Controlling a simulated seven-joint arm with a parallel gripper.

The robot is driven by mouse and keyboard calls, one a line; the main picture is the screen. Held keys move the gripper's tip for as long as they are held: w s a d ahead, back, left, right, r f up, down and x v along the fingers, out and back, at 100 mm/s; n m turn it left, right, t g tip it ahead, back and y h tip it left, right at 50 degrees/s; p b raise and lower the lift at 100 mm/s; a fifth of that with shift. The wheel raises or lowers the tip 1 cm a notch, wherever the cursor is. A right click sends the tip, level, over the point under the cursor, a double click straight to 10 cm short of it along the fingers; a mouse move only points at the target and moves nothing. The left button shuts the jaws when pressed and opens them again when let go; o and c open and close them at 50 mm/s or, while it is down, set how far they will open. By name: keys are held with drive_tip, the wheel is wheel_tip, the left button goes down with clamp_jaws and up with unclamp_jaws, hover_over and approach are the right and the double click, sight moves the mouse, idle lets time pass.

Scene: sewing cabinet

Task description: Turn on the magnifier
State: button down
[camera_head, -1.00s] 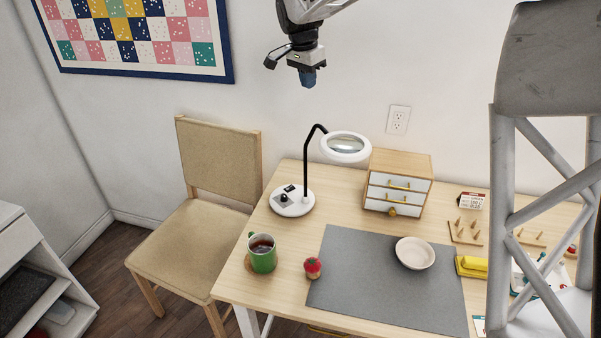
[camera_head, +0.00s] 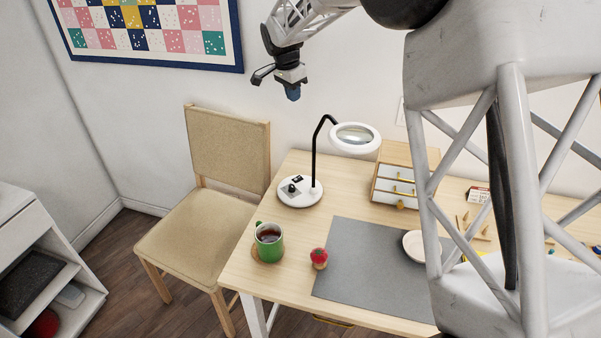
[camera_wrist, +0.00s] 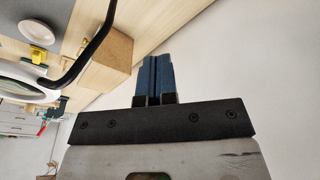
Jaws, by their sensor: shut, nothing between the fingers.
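The magnifier lamp has a white ring head (camera_head: 355,140) with a clear lens, a black curved neck (camera_head: 315,155) and a round white base (camera_head: 300,193). A dark knob (camera_head: 292,188) and a small dark switch or display (camera_head: 297,178) sit on the base. I cannot tell whether the lamp is lit. My gripper (camera_head: 293,94) is shut and empty, hanging in the air above and behind the lamp, clear of it. In the wrist view, its blue fingers (camera_wrist: 155,78) are together, and the lamp's black neck (camera_wrist: 90,52) and white ring (camera_wrist: 22,84) show at left.
A small drawer cabinet (camera_head: 412,157) stands right of the lamp. A green mug (camera_head: 268,245), a tomato pincushion (camera_head: 318,257), a grey mat (camera_head: 365,275) and a bowl (camera_head: 414,246) lie nearer the front. A chair (camera_head: 230,150) stands left of the table. My arm covers the right side.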

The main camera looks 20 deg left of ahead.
hover_over(302, 178)
drive_tip(key=s+a, duration=0.2)
wheel_tip(302, 178, down, 18)
drive_tip(key=shift+a+r, duration=0.1)
drive_tip(key=shift+r, duration=0.1)
drive_tip(key=f, duration=0.4)
drive_tip(key=w+d+f, duration=0.1)
drive_tip(key=f, duration=0.4)
drive_tip(key=w+f, duration=0.1)
drive_tip(key=f, duration=0.3)
drive_tip(key=shift+w+d+f, duration=0.15)
drive_tip(key=shift+d+f, duration=0.15)
drive_tip(key=shift+f, duration=0.05)
